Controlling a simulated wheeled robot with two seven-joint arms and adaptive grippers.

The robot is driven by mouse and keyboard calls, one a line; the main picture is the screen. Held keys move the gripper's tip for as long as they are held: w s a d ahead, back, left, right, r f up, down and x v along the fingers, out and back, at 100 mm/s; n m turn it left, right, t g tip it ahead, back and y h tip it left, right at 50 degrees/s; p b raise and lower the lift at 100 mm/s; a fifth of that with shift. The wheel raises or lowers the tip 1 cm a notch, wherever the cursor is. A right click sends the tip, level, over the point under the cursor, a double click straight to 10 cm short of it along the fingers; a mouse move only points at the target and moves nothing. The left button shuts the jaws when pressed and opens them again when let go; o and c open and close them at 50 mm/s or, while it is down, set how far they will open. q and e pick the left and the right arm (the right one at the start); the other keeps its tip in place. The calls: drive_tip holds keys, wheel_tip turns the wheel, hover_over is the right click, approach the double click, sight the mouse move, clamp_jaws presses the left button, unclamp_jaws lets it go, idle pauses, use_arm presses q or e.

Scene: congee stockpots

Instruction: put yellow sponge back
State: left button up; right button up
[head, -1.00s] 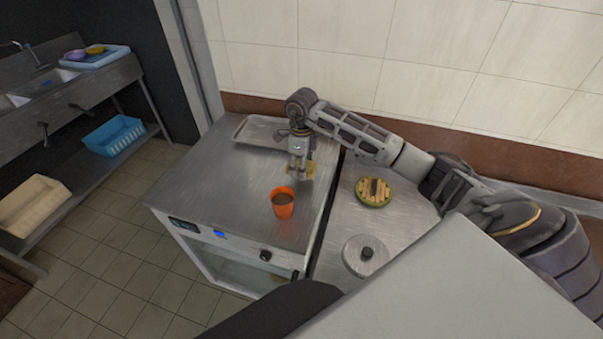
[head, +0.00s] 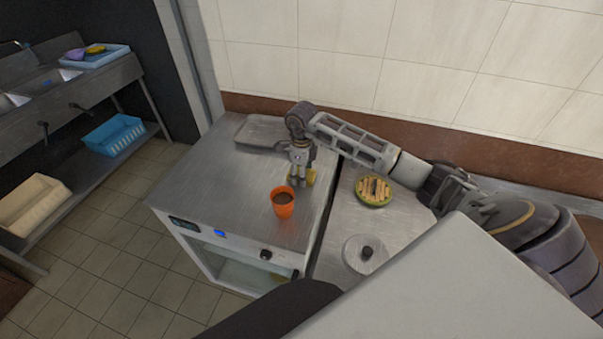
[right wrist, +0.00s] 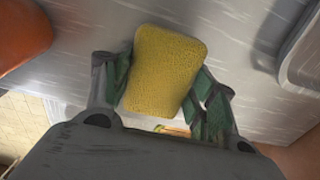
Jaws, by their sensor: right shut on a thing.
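The yellow sponge (right wrist: 165,68) sits between the fingers of my right gripper (right wrist: 163,88) in the right wrist view, with a finger on each side. In the head view the right gripper (head: 301,180) is low over the steel counter, just behind an orange cup, and a bit of the sponge (head: 311,177) shows at its right side. I cannot tell whether the sponge touches the counter. My left gripper is not in view.
A grey tray (head: 262,131) lies at the counter's back. A round dish of sticks (head: 374,190) and a round lid (head: 365,254) are to the right. Sinks stand far left.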

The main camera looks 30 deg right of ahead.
drive_tip(key=o, duration=1)
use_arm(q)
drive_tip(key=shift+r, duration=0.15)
use_arm(e)
drive_tip(key=shift+r, duration=0.15)
drive_tip(key=shift+r, duration=0.75)
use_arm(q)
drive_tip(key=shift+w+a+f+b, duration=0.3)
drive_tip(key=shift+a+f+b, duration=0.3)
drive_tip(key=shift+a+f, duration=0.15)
use_arm(e)
wheel_tip(320, 180, up, 10)
drive_tip(key=shift+r, duration=0.25)
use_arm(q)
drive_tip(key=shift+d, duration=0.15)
use_arm(e)
drive_tip(key=shift+f, duration=0.1)
